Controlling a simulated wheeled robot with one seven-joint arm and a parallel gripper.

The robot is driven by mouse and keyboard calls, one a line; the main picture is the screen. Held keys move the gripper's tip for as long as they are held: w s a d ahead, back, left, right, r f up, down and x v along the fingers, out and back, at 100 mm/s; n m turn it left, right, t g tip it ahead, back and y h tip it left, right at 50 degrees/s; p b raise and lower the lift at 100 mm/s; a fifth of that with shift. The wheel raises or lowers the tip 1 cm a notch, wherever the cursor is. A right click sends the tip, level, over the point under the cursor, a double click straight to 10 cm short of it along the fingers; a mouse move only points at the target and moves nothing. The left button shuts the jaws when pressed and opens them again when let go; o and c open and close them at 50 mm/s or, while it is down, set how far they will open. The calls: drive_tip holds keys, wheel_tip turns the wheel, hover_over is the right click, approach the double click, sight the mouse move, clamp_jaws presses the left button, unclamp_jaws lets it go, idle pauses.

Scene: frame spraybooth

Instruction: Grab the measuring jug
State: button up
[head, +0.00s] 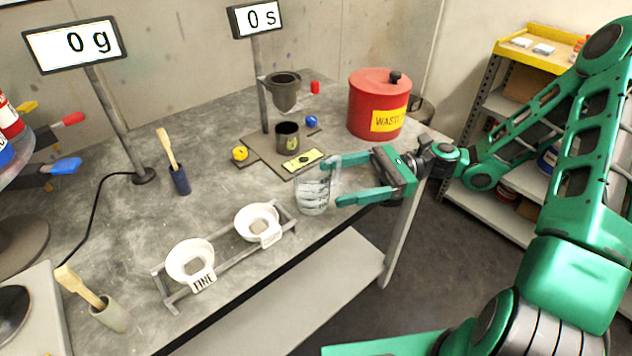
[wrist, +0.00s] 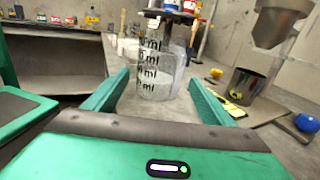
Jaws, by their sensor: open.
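The measuring jug (head: 313,192) is clear with dark scale marks and stands upright near the front edge of the grey workbench (head: 225,165). My gripper (head: 336,182) is open at the jug's right side, its two green fingers pointing left toward it. In the wrist view the jug (wrist: 157,72) shows upright, between and just beyond the tips of my open fingers (wrist: 158,92). I cannot tell whether a finger touches it.
A rack with two white bowls (head: 190,262) sits left of the jug. Behind it are a dark cup (head: 288,137) on a plate with a yellow label, a blue knob (head: 311,121) and a red waste bin (head: 378,103).

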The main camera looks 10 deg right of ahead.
sight(317, 186)
drive_tip(key=shift+s+a+r, duration=0.1)
drive_tip(key=shift+s+a, duration=0.1)
drive_tip(key=shift+a, duration=0.75)
drive_tip(key=shift+s+a, duration=0.25)
drive_tip(key=shift+a, duration=0.7)
drive_tip(key=shift+s+a+r, duration=0.1)
drive_tip(key=shift+s+a, duration=0.1)
drive_tip(key=shift+a, duration=0.75)
drive_tip(key=c, duration=1.3)
